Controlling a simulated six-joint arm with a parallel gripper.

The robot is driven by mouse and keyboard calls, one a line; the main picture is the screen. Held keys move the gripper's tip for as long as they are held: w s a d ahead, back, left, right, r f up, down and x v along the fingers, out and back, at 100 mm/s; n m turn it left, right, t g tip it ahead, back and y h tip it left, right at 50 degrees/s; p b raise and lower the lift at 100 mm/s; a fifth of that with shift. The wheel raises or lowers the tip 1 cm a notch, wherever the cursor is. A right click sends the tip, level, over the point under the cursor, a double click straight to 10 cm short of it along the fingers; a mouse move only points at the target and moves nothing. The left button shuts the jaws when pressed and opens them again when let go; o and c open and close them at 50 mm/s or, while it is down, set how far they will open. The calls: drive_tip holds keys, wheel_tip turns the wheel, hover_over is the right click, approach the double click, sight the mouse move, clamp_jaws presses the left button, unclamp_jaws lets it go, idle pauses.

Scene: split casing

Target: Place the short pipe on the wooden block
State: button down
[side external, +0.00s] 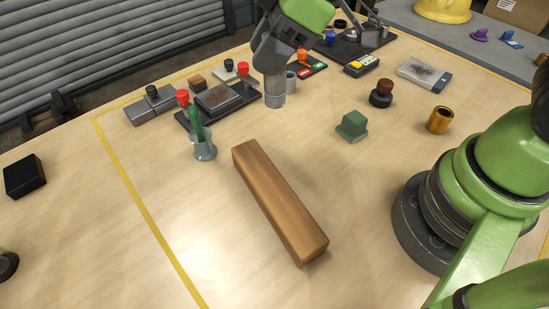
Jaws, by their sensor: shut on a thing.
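The wooden block (279,203) is a long brown bar lying flat and diagonally in the middle of the table. My gripper (272,72) points down beyond the block's far end, near the dark tray. It is shut on a grey upright cylinder (275,99), which looks like the short pipe. The cylinder's lower end is at or close to the table; I cannot tell whether it touches. The fingers are hard to make out against the grey cylinder. The block's top is bare.
A glass cup (204,148) with a green-handled tool stands left of the block's far end. A green block (352,126), a brass hollow cylinder (440,120) and a dark knob (381,94) stand to the right. Another grey cylinder (291,82) is close behind my gripper.

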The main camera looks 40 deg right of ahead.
drive_tip(key=s+a+r+n+g+y, duration=0.1)
drive_tip(key=s+a+n+g, duration=0.1)
drive_tip(key=s+a+n, duration=0.4)
drive_tip(key=shift+m, duration=0.7)
drive_tip(key=shift+s+a+f, duration=0.15)
drive_tip(key=shift+s+f, duration=0.15)
drive_tip(key=shift+f, duration=1.35)
drive_tip(key=shift+s+a+f, duration=0.15)
drive_tip(key=shift+s+f, duration=0.15)
drive_tip(key=shift+f, duration=1.3)
drive_tip(key=shift+s+a+f, duration=0.15)
drive_tip(key=shift+s+f, duration=0.15)
drive_tip(key=shift+f, duration=1.35)
drive_tip(key=shift+f, duration=0.15)
drive_tip(key=c, duration=0.8)
unclamp_jaws()
drive_tip(key=shift+o, duration=0.2)
